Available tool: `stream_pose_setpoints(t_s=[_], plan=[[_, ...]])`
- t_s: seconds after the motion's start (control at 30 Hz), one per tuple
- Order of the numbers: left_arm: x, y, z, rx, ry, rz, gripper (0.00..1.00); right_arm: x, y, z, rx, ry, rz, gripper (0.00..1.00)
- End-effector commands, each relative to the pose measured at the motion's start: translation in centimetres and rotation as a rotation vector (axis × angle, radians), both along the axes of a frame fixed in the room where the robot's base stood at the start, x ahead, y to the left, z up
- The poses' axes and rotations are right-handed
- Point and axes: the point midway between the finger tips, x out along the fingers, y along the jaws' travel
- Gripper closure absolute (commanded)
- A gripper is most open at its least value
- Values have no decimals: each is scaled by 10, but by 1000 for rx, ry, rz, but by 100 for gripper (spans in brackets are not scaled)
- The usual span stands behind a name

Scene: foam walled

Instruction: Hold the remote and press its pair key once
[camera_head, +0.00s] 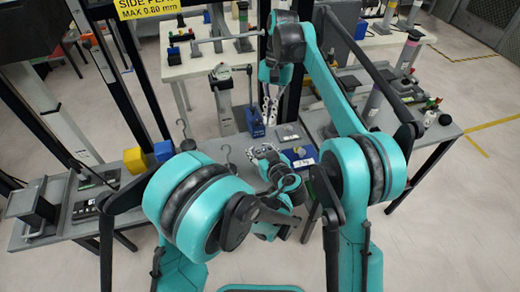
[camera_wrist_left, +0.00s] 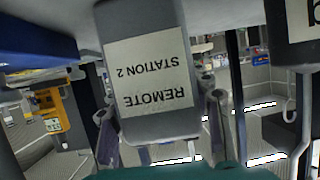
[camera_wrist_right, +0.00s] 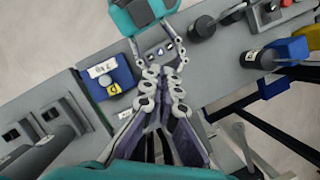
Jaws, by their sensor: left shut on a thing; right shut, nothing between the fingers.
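The remote (camera_wrist_left: 150,75) is a grey block with a white label reading "REMOTE STATION 2", upside down in the left wrist view. My left gripper (camera_head: 266,152) is shut on it, with a finger on each side. In the right wrist view the remote (camera_wrist_right: 160,50) shows a face with several small keys between the left gripper's fingers (camera_wrist_right: 156,52). Which one is the pair key I cannot read. My right gripper (camera_head: 270,112) is shut and empty. Its fingertips (camera_wrist_right: 163,76) appear just below the remote in the right wrist view; whether they touch it I cannot tell.
A blue box with a white label (camera_wrist_right: 110,78) lies on the grey bench near the grippers. A yellow block (camera_head: 134,159) and a blue block (camera_head: 163,150) stand at the left. Hooks, clamps and other devices crowd the bench.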

Motion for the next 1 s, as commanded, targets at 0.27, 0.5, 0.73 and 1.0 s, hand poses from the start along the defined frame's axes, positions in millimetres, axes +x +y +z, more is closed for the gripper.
stream_pose_setpoints(t_s=[0.27,0.5,0.73,1.0], plan=[[0,0,-1,-1,1,0,89,-1,7,1,-7,-130,-236,100],[0,0,-1,-1,1,0,89,-9,17,3,87,-336,-754,100],[0,0,-1,-1,1,0,90,-28,17,10,292,-429,-1229,100],[0,0,0,-1,1,0,90,-44,11,15,483,-429,-1523,100]])
